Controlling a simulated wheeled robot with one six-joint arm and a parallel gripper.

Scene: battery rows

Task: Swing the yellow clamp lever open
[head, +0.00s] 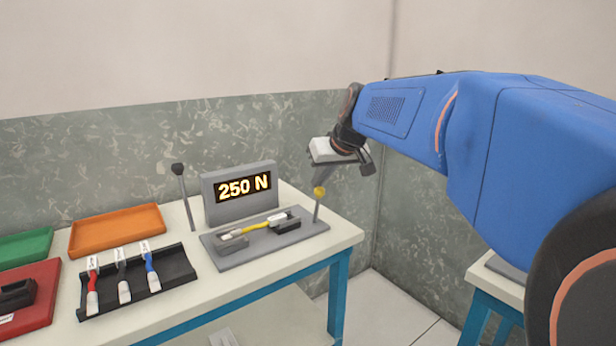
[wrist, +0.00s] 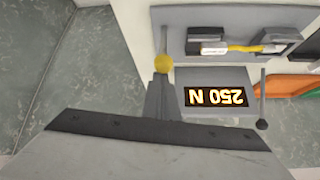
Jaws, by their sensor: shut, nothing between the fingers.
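The clamp lever (head: 317,210) is a thin grey rod with a yellow knob (head: 319,191), standing upright at the right end of the grey test plate (head: 222,262). My gripper (head: 323,183) reaches down from the upper right, its fingertips right at the knob. In the wrist view the yellow knob (wrist: 163,63) shows just beyond the shut fingertips (wrist: 161,77). I cannot tell whether they touch it. The fingers hold nothing. A short yellow cable (head: 258,226) lies across the plate between two dark clamp blocks.
A grey display (head: 239,202) reading 250 N stands behind the plate. A black-knobbed rod (head: 184,195) stands left of it. A black rack (head: 178,269) with several cables and orange (head: 117,234), green (head: 25,247) and red (head: 42,305) trays are further left.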

